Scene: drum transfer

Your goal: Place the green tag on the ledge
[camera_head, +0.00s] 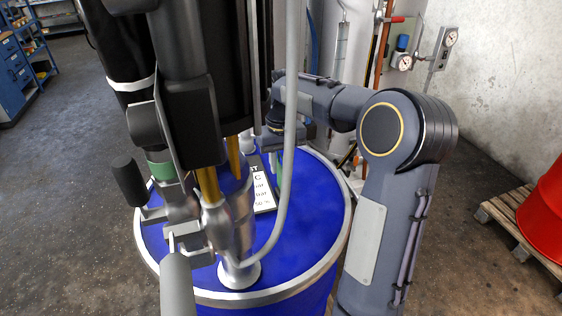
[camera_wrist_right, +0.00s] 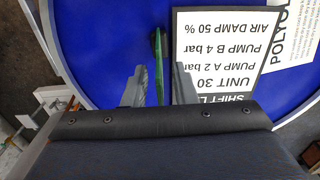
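The green tag (camera_wrist_right: 158,60) shows as a thin, nearly edge-on strip in the right wrist view, over the blue drum lid (camera_wrist_right: 100,40). My right gripper (camera_wrist_right: 159,78) has a finger on each side of it, with a visible gap on both sides. The tag's lower end is hidden by the gripper body. In the head view a small part of the tag (camera_head: 279,162) shows below my right gripper (camera_head: 273,148), partly behind a grey hose. I cannot make out the ledge for certain. My left gripper is not in view.
A large pump (camera_head: 190,100) with a dark handle stands in front on the left of the lid. A grey hose (camera_head: 291,100) crosses before my right gripper. A black-framed printed card (camera_head: 263,190) lies on the lid. A red drum (camera_head: 545,215) stands on a pallet at right.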

